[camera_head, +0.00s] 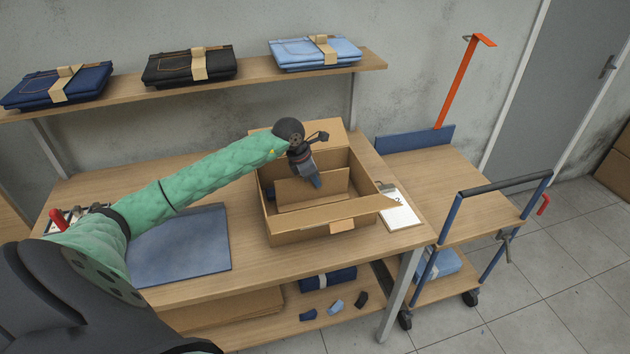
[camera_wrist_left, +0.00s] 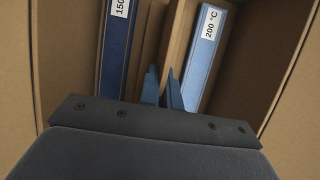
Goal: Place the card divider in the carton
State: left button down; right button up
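The open cardboard carton (camera_head: 285,238) stands on the workbench with its flaps folded out. The card divider (camera_head: 300,190), a flat tan panel, is upright inside it, across the box. My left gripper (camera_head: 316,182) reaches into the carton at the divider's top edge. In the left wrist view its blue fingers (camera_wrist_left: 163,88) are close together with the divider's tan edge (camera_wrist_left: 181,40) between them. Blue flat pieces stand on either side, one labelled 150 (camera_wrist_left: 115,50) and one labelled 200 °C (camera_wrist_left: 207,55). The divider's lower edge is hidden. My right gripper is out of view.
A clipboard (camera_head: 402,211) lies right of the carton and a blue-grey mat (camera_head: 185,243) left of it. Folded jeans (camera_head: 315,53) lie on the shelf behind. A wooden-topped cart (camera_head: 450,185) stands against the right side. Small items lie on the lower shelf.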

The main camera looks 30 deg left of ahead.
pick_arm(q)
jog(key=shift+f, duration=0.7)
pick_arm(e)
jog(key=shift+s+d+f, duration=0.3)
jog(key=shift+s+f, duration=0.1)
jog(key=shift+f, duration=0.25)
pick_arm(q)
jog(key=shift+f, duration=0.15)
jog(key=c, duration=1.6)
grip_release()
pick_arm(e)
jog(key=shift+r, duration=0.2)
